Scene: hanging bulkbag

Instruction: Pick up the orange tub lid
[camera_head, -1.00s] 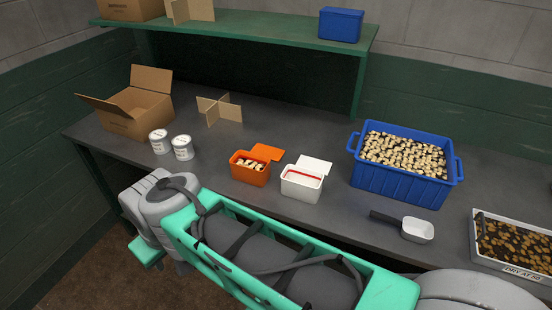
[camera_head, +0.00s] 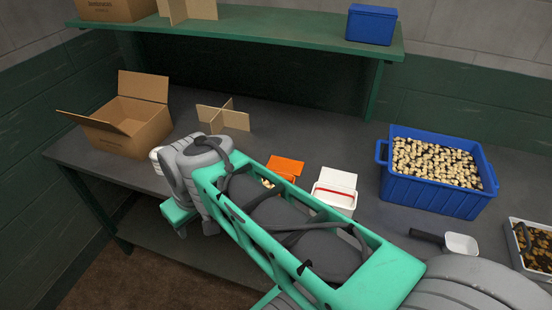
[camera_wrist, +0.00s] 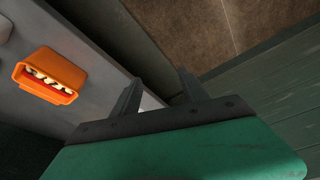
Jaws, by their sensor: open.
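The orange tub lid (camera_head: 286,167) shows in the head view as a flat orange piece at the back of the orange tub, whose mushroom-like contents (camera_head: 267,183) peek out beside my arm. My arm hides most of the tub. In the wrist view the orange tub (camera_wrist: 48,88) is at the left with pale pieces inside; I cannot clearly tell the lid from the tub there. My gripper (camera_wrist: 160,88) is open and empty, its two dark fingers apart, well to the right of the tub. The gripper is hidden in the head view.
A white tub (camera_head: 335,191) with a white lid stands right of the orange one. A blue crate (camera_head: 435,195), a scoop (camera_head: 458,243) and a tray lie farther right. A cardboard box (camera_head: 130,120) and divider (camera_head: 222,117) stand behind left. A green shelf (camera_head: 240,28) runs above.

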